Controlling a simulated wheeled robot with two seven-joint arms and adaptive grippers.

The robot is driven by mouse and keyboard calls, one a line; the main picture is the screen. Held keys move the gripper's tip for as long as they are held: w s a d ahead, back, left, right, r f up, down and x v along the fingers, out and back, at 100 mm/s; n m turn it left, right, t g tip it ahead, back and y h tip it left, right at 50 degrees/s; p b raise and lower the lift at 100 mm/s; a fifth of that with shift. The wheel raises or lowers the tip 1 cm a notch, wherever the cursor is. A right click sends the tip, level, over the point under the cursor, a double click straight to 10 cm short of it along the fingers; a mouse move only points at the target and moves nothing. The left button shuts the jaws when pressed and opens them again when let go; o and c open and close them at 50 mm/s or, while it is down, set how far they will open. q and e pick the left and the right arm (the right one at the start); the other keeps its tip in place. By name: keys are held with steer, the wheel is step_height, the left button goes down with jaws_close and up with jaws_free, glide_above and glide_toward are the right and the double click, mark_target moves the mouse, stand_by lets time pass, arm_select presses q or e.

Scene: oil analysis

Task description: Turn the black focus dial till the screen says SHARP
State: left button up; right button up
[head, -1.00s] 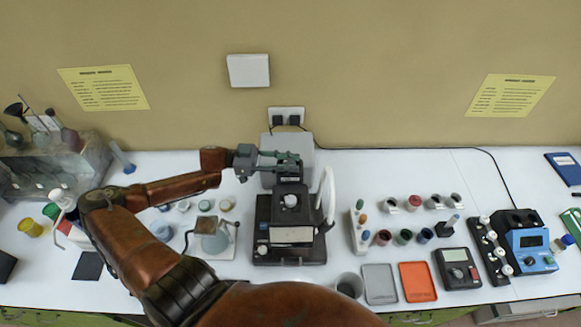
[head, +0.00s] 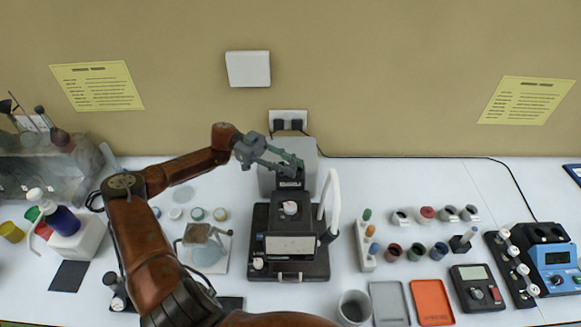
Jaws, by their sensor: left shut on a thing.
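The black bench instrument (head: 318,262) stands at mid-bench. It has a pale front panel (head: 290,245), a white knob on top (head: 290,208) and a small dark head with a small lit strip (head: 290,184) at its back. My left gripper (head: 288,163) reaches in from the left, its grey-green fingers at the top of that head. It is shut on a dark part there, which I take for the black focus dial; the fingers mostly hide it. The strip's text is too small to read. My right gripper is not in view.
A grey box (head: 310,160) stands behind the instrument, and a white curved tube (head: 334,205) rises beside it. A small grey device (head: 208,248) stands to the left. A vial rack (head: 363,245), grey tray (head: 390,303) and orange tray (head: 432,302) lie to the right.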

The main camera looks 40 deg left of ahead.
arm_select(q)
steer(key=o, duration=1.2)
steer(key=a, duration=0.4)
steer(key=s+a, duration=0.1)
steer(key=a, duration=0.7)
steer(key=shift+s, duration=0.4)
